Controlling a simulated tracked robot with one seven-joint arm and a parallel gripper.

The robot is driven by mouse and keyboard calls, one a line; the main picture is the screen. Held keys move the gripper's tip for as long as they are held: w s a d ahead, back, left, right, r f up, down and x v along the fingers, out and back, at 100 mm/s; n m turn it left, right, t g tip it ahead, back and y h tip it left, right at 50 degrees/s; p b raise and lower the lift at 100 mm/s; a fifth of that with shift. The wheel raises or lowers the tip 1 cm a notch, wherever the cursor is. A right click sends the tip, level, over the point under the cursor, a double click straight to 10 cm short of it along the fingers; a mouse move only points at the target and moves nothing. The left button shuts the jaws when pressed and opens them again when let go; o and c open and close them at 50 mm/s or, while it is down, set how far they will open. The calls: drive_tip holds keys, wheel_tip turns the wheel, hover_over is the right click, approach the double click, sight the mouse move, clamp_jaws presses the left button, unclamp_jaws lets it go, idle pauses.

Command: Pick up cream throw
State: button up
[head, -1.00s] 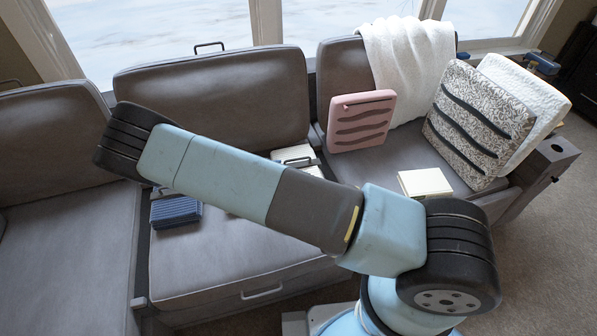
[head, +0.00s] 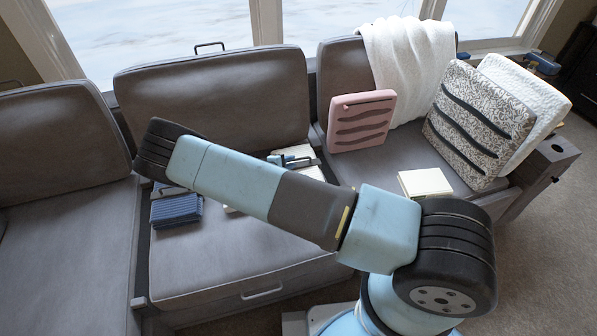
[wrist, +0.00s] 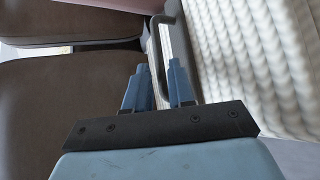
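The cream throw (head: 308,171) appears as a folded cream bundle with a dark handle on the middle seat of the grey sofa. The arm partly hides it in the head view. In the wrist view its ribbed pale surface (wrist: 255,60) fills the right side, and the dark handle (wrist: 163,50) stands at its left edge. My gripper (wrist: 157,70) has two blue fingers with a gap between them. The handle bar lies in line with that gap, close to the fingertips; I cannot tell whether they touch. In the head view the blue fingers show beside the bundle.
A folded blue throw (head: 176,210) lies on the left of the same seat. A pink cushion (head: 360,121), a patterned cushion (head: 478,125), a white cushion (head: 532,105) and a cream block (head: 425,183) are on the right seat. A white blanket (head: 408,65) drapes over the backrest.

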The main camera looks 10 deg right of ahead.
sight(295, 160)
drive_tip(key=x, duration=0.4)
drive_tip(key=shift+w+f, duration=0.1)
drive_tip(key=shift+w, duration=0.05)
drive_tip(key=shift+c, duration=0.3)
clamp_jaws()
idle(0.9)
